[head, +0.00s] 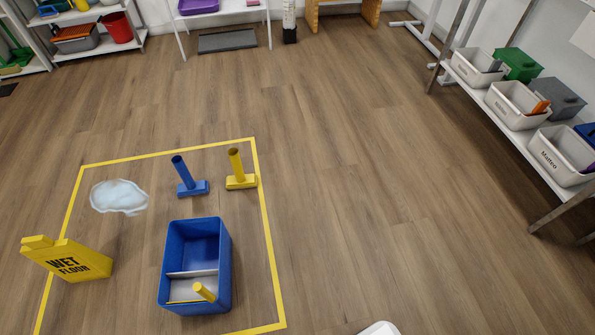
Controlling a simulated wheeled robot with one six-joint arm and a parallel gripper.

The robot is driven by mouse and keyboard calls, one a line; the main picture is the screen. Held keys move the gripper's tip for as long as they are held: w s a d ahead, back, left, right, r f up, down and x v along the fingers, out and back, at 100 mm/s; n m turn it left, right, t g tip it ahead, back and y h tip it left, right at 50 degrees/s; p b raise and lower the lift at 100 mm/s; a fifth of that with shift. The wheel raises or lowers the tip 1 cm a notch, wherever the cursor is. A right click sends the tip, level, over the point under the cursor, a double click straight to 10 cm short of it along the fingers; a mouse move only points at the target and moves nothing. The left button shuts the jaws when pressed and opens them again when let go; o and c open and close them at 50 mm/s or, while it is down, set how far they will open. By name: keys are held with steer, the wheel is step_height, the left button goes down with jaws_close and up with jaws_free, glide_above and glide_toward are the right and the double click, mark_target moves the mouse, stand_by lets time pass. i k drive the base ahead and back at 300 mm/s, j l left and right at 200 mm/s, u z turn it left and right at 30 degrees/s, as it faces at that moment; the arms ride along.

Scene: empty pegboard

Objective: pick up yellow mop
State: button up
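A yellow mop (240,171), a short upright handle on a flat yellow base, stands on the floor at the taped area's back right corner. Its base sits at the yellow tape line. A similar blue mop (187,180) stands just left of it, apart from it. A blue bucket (222,262) stands in front of them. A yellow stick (203,291) leans inside its front part, by a grey divider; its lower end is hidden. My gripper is not in view.
A yellow wet floor sign (70,260) and a pale puddle (119,196) lie to the left in the yellow tape outline (269,240). A rack with white bins (518,106) stands at right. Floor (370,190) between is clear. A white edge (380,329) shows at bottom.

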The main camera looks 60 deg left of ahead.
mark_target(240, 180)
steer(key=i+l+u, duration=0.1)
steer(key=i, duration=0.3)
steer(key=i+l, duration=0.1)
steer(key=i, duration=0.3)
steer(key=i+j+u, duration=0.1)
steer(key=u, duration=0.35)
steer(key=i+u, duration=0.5)
steer(key=u, duration=0.35)
steer(key=i+l+u, duration=0.15)
steer(key=u, duration=0.25)
steer(key=i+j+u, duration=0.15)
steer(key=u, duration=0.25)
steer(key=i+u, duration=0.6)
steer(key=u, duration=0.2)
steer(key=i+u, duration=0.15)
steer(key=i, duration=0.35)
